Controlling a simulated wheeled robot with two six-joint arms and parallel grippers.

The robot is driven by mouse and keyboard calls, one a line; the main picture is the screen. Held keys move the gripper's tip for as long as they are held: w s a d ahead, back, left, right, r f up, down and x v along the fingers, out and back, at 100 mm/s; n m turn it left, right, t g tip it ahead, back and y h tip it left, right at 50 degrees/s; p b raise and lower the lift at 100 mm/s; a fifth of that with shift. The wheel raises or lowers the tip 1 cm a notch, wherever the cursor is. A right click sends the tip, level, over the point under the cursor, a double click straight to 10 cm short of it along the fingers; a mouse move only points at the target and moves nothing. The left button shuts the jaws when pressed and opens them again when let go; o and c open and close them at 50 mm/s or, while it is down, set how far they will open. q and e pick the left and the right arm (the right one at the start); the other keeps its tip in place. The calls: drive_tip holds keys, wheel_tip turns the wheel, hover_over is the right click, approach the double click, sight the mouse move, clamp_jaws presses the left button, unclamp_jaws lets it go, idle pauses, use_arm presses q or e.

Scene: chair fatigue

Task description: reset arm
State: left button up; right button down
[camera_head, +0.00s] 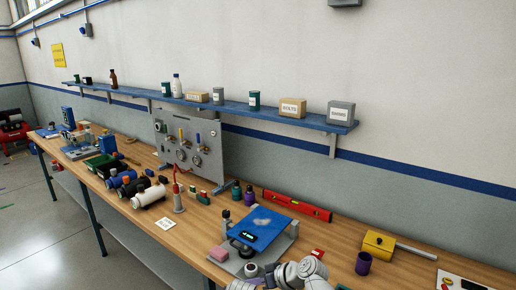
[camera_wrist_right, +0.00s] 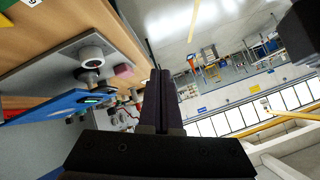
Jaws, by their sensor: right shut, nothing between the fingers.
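My right gripper (camera_wrist_right: 160,78) shows in the right wrist view as two dark fingers pressed together with nothing between them. It is clear of the bench, beside a device with a blue plate (camera_wrist_right: 50,103), a round pale knob (camera_wrist_right: 91,56) and a pink block (camera_wrist_right: 123,71). White links of my own arm show at the bottom edge, in front of the device. My left gripper is in neither view.
A blue shelf (camera_head: 232,107) runs along the wall. Open floor (camera_head: 30,225) lies at the left.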

drive_tip(key=s+d+f+m+g+h, duration=0.25)
drive_tip(key=s+d+f+h, duration=0.2)
drive_tip(key=d, duration=0.55)
drive_tip(key=s+d+f+m+g+h, duration=0.2)
drive_tip(key=s+d+f+m+h, duration=0.25)
drive_tip(key=d, duration=0.45)
drive_tip(key=s+a+f+n+h+b, duration=0.1)
drive_tip(key=s+a+f+n+b, duration=0.1)
drive_tip(key=s+a+f+b, duration=0.1)
drive_tip(key=s+a+f+n+b, duration=0.2)
drive_tip(key=a+f+b, duration=0.3)
drive_tip(key=a, duration=0.3)
drive_tip(key=shift+s+g+h, duration=0.35)
drive_tip(key=shift+s+h, duration=0.05)
drive_tip(key=shift+s, duration=0.35)
